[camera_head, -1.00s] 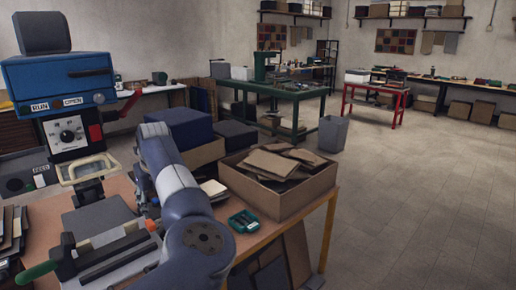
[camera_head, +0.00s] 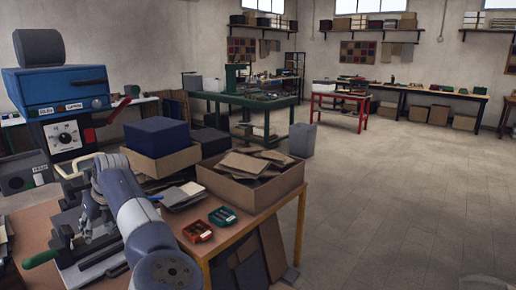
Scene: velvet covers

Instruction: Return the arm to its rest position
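My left arm (camera_head: 143,228), grey-blue with a white band, rises from the bottom edge and bends over the left part of the wooden work table (camera_head: 228,238). My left gripper (camera_head: 92,212) is small and dark, beyond the bent arm and close to the grey clamp fixture (camera_head: 104,262). The arm and fixture partly cover it, so its fingers cannot be made out. I see nothing clearly held in it. My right gripper is not in view.
A blue press (camera_head: 62,88) stands behind the fixture. A cardboard box of brown pieces (camera_head: 250,192), a red tray (camera_head: 197,231) and a green tray (camera_head: 223,215) are on the table. A dark blue block (camera_head: 157,135) sits behind. The floor (camera_head: 400,200) at right is open.

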